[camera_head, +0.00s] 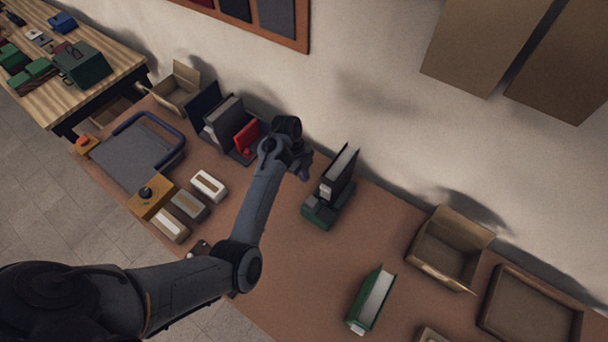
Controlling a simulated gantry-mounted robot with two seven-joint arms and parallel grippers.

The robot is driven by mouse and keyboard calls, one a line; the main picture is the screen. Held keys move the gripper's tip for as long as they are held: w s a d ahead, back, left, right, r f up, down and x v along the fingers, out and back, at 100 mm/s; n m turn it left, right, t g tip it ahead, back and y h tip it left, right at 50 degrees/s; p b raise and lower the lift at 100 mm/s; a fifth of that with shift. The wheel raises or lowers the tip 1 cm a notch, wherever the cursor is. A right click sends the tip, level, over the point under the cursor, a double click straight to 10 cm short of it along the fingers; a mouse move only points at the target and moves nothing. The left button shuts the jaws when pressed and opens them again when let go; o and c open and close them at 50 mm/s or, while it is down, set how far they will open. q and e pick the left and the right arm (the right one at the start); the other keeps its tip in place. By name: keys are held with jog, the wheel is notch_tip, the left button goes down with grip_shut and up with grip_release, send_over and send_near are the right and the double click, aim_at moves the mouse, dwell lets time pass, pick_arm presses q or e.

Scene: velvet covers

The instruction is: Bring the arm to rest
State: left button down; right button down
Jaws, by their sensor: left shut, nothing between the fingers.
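My left arm comes in from the lower left and reaches over the brown table (262,290). My left gripper (304,172) is at its far end, small and partly hidden by the wrist. It is shut and empty, above the table between a rack with a red item (246,137) on its left and a dark book on a green stand (328,207) on its right. It looks apart from both. My right gripper is not in view.
A blue-rimmed tray (178,150), an open box (176,88) and several small blocks (209,185) are at the left. A green book (371,300), an open carton (447,250) and a shallow tray (530,312) are at the right. A wall (380,90) stands behind.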

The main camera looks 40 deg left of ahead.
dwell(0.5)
pick_arm(q)
jog(key=s+a+f+g+p, duration=0.1)
jog(key=s+f+g+p, duration=0.1)
jog(key=s+f, duration=0.75)
jog(key=s+a+r+g+y+p, duration=0.1)
jog(key=s+a+r+y+p, duration=0.15)
jog(key=s, duration=1.25)
jog(key=s+d+r+n+t+y+p, duration=0.2)
jog(key=s+d+r+n+p, duration=0.15)
jog(key=s+d+r, duration=0.45)
jog(key=w+d+r+n+t, duration=0.2)
jog(key=r+n, duration=0.3)
jog(key=r, duration=0.1)
jog(key=w+d+r+n+t+h, duration=0.1)
jog(key=w+d+r+n+t, duration=0.1)
jog(key=r+n, duration=0.4)
jog(key=shift+w+d+r+b, duration=0.2)
jog(key=shift+w+d+b, duration=0.15)
jog(key=shift+w, duration=0.5)
jog(key=shift+n, duration=0.25)
